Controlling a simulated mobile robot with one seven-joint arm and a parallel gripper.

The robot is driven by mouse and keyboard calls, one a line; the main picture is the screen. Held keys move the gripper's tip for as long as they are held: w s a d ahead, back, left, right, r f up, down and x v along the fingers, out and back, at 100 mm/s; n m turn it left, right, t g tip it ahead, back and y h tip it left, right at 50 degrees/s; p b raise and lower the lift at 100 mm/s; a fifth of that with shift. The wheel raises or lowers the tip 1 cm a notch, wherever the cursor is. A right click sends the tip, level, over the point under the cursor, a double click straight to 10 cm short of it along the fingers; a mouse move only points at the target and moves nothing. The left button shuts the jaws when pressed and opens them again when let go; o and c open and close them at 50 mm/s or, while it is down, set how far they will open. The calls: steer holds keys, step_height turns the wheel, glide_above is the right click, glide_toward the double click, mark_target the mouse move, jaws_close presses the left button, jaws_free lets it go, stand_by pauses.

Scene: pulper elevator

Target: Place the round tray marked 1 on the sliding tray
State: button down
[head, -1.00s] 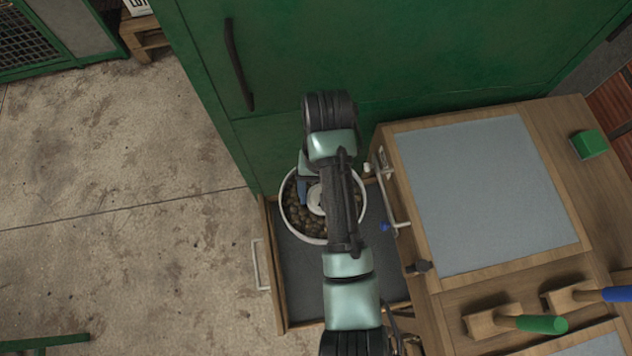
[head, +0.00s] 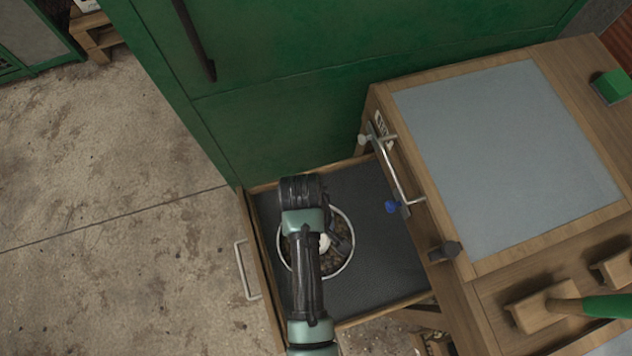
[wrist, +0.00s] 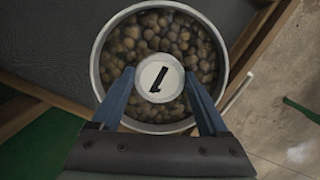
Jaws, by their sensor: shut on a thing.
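The round tray marked 1 (wrist: 217,62) is a pale-rimmed round pan filled with brown round pieces, with a white knob bearing a black 1 at its centre. It also shows in the head view (head: 347,225), partly hidden by my arm. My gripper (wrist: 159,82) is shut on the white knob, one blue finger on each side. The sliding tray (head: 385,265) is a dark-surfaced, wood-edged drawer pulled out from the wooden bench. The round tray is over its left-middle part; I cannot tell whether it touches the surface.
A tall green cabinet (head: 290,85) stands behind the sliding tray. The wooden bench (head: 500,160) with a grey top is to the right, with a metal handle (head: 400,175) and a blue knob near the drawer. Concrete floor is open to the left. The drawer's right part is bare.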

step_height(320, 180, down, 8)
steer(key=shift+r+b, duration=0.1)
steer(key=shift+b, duration=0.65)
jaws_free()
steer(key=shift+f, duration=0.2)
steer(key=shift+r, duration=0.1)
